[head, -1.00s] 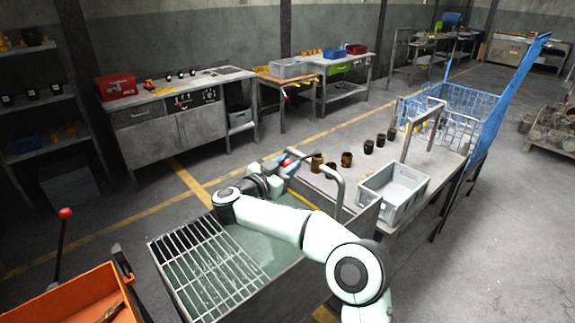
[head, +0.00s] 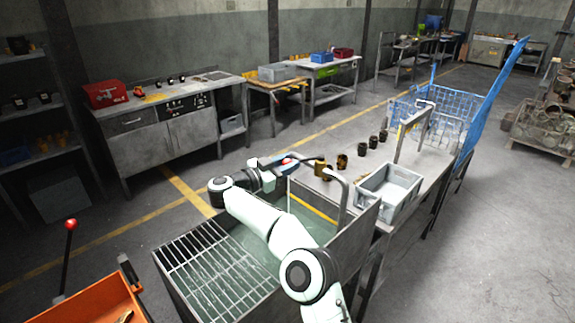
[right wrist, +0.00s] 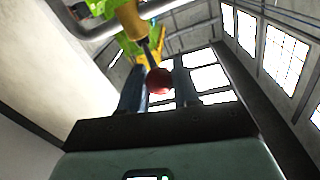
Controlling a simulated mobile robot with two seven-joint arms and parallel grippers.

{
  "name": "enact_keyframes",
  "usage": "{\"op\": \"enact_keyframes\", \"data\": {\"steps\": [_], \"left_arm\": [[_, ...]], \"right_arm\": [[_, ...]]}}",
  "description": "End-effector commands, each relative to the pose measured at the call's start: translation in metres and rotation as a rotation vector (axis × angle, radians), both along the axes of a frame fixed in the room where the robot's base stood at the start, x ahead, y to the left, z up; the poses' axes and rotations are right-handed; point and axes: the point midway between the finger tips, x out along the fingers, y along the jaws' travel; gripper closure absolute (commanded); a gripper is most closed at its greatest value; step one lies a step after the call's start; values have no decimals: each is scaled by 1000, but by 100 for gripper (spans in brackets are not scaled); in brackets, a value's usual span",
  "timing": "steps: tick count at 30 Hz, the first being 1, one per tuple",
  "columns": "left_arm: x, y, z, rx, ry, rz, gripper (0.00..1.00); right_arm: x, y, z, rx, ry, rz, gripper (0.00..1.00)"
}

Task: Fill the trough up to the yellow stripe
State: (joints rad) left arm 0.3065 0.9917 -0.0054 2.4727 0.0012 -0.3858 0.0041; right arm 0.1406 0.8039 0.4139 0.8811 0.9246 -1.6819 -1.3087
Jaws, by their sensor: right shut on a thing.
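The grey metal trough (head: 187,300) stands in front of me, with a slatted grate over its left part. Greenish water (head: 312,226) lies in it. The yellow stripe (head: 313,208) runs along the inner far wall and shows above the water surface. A bent metal spout (head: 344,192) rises at the trough's right end. My right gripper (head: 284,163) is beyond the trough, shut on a red ball knob (head: 288,160). In the right wrist view the red knob (right wrist: 159,81) sits between the fingers, on a stem from a yellow valve body (right wrist: 129,20). My left gripper is out of view.
A grey crate (head: 390,190) and several dark and brass-coloured parts stand on the bench right of the trough. A blue wire basket (head: 440,105) is farther back. An orange bin (head: 85,305) and a red-knobbed lever (head: 70,226) are at lower left.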

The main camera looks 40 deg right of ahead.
Motion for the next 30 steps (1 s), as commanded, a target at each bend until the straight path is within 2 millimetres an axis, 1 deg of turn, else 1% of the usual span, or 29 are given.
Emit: {"op": "enact_keyframes", "data": {"steps": [8, 9, 10, 11, 18, 22, 26, 30], "left_arm": [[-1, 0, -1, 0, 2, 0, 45], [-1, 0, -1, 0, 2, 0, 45], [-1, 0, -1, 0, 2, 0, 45], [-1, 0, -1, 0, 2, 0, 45], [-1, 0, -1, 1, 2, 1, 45], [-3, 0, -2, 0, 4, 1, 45], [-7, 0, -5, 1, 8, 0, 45], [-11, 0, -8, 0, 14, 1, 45]], "right_arm": [[-1, -1, -2, 3, 1, -6, 100], [-1, -1, -2, 3, 1, -6, 56], [-1, -1, -2, 3, 1, -6, 46], [-1, -1, -2, 3, 1, -6, 45], [-1, -1, -2, 2, 1, -5, 45], [-2, 6, -2, 3, 1, -4, 45], [-3, 27, -3, 2, 1, -1, 45], [-5, 59, -3, 2, 2, 0, 45]]}}
